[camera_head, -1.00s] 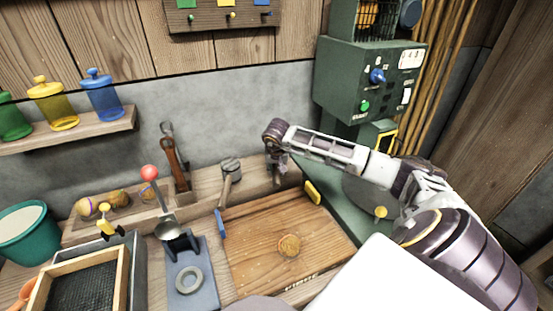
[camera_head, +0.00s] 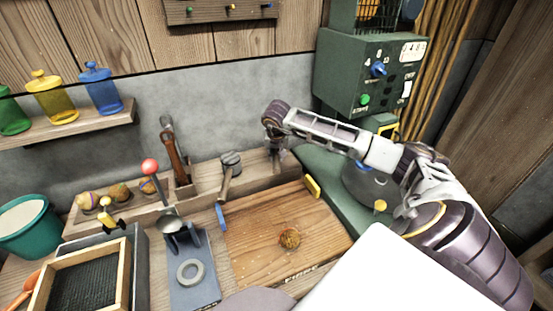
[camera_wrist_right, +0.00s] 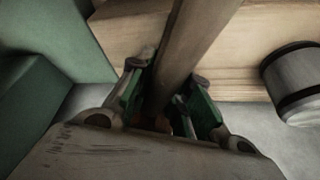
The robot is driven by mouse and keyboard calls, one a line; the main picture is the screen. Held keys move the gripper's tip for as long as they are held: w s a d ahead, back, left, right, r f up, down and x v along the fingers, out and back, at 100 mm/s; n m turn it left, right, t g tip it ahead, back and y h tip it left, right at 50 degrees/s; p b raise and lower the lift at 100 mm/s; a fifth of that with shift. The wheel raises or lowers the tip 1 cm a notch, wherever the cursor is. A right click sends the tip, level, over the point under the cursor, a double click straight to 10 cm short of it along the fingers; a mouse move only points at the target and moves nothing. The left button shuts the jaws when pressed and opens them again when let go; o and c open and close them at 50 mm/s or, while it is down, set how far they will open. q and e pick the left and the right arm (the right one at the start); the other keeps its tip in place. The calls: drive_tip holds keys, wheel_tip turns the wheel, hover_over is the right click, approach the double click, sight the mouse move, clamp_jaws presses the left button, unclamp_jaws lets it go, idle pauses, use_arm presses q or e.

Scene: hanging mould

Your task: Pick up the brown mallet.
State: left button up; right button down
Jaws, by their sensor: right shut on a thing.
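My right gripper (camera_head: 277,150) is over the back wooden ledge, to the right of the grey-headed mallet (camera_head: 231,165). In the right wrist view my right gripper (camera_wrist_right: 168,88) is shut on the brown wooden handle (camera_wrist_right: 195,40) of the mallet, with a green-padded finger on each side. The handle runs up and away from the fingers. The mallet's head is not clear in either view. A grey cylinder with dark bands (camera_wrist_right: 296,80) lies apart on the right in the wrist view. My left gripper is not in view.
A brown-handled tool (camera_head: 173,158) stands in the ledge at left. A wooden board (camera_head: 250,250) with a round brown piece (camera_head: 289,238) lies in front. The green machine (camera_head: 360,75) stands behind at right. A blue stand with a ring (camera_head: 190,290) is at left.

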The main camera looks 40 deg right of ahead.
drive_tip(key=shift+r, duration=3.15)
drive_tip(key=shift+p, duration=0.3)
